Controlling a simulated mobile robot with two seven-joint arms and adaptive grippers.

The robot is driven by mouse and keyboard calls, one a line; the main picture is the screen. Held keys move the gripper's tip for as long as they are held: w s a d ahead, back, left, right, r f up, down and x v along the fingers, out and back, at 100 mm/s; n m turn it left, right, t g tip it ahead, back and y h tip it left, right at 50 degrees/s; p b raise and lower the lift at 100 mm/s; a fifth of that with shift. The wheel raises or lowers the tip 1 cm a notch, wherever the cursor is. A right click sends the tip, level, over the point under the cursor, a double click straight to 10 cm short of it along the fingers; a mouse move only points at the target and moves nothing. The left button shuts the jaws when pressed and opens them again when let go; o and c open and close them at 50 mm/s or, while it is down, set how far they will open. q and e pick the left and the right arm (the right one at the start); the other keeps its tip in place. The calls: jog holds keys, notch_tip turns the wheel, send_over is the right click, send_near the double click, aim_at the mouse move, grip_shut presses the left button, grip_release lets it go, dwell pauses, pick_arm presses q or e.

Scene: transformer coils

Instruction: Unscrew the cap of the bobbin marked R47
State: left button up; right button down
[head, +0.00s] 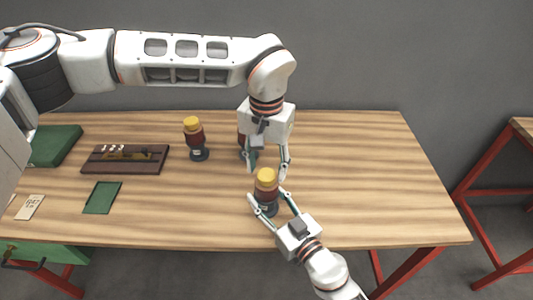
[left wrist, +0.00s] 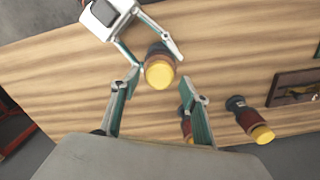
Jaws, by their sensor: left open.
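A bobbin with a yellow cap (head: 266,175), a red-brown winding and a dark base stands upright near the table's front middle. Its cap (left wrist: 159,74) shows in the left wrist view. No R47 mark is readable on it. My left gripper (head: 268,172) points down, open and empty, its fingertips just above and behind this cap. My right gripper (head: 267,198) has its fingers on both sides of the bobbin's lower part; whether they press on it is unclear. A second yellow-capped bobbin (head: 194,138) stands at the left. A third bobbin (head: 242,141) is mostly hidden behind my left gripper.
A dark wooden rack (head: 125,168) with small parts lies on the left, with a green mat (head: 102,198) before it. A card (head: 30,207) with unclear writing and a green box (head: 55,146) are at the far left. The table's right side is clear.

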pick_arm(q)
jog(key=shift+f, duration=1.05)
